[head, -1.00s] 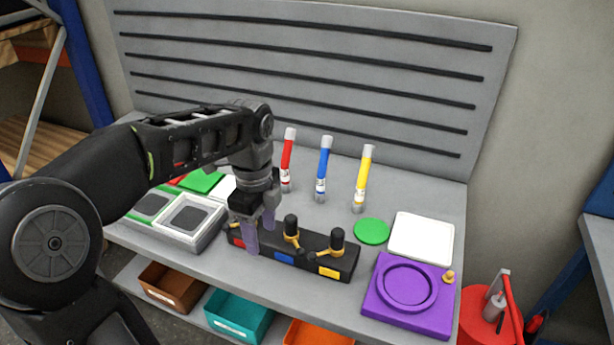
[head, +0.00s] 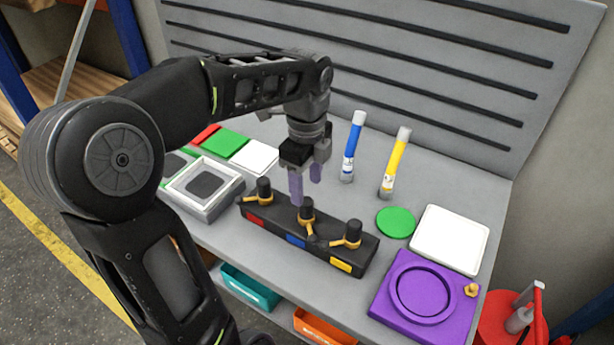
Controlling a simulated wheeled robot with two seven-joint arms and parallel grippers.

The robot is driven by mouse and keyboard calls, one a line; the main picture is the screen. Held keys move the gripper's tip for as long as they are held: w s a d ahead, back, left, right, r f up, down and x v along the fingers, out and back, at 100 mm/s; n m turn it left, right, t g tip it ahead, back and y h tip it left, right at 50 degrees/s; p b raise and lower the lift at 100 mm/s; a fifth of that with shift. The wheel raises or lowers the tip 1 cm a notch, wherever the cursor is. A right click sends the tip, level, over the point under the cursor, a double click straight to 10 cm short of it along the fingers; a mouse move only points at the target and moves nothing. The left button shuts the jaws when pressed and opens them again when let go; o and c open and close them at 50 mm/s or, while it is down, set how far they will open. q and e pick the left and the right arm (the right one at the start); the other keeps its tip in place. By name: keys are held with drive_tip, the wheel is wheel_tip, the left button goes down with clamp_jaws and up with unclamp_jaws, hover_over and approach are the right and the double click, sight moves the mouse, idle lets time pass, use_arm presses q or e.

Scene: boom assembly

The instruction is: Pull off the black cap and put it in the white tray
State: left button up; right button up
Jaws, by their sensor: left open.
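A black block (head: 275,232) with red, blue and yellow labels stands on the bench. Three upright black caps sit on it with gold-coloured fittings: one by the red label (head: 264,189), one by the blue label (head: 306,208) and one by the yellow label (head: 353,231). My left gripper (head: 306,190) is open and empty, fingers pointing down, close above or behind the middle cap; contact cannot be told. The white tray (head: 450,240) lies flat and empty at the right of the bench. My right gripper is not in view.
A blue tube (head: 352,148) and a yellow tube (head: 395,165) stand behind the block. A green disc (head: 395,223) lies left of the white tray, a purple plate (head: 420,300) in front of it. A grey square frame (head: 205,188) is at left.

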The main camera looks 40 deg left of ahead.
sight(306, 200)
use_arm(q)
wheel_tip(306, 200, down, 7)
drive_tip(key=shift+r, duration=0.15)
drive_tip(key=shift+c, duration=0.2)
clamp_jaws()
idle(1.0)
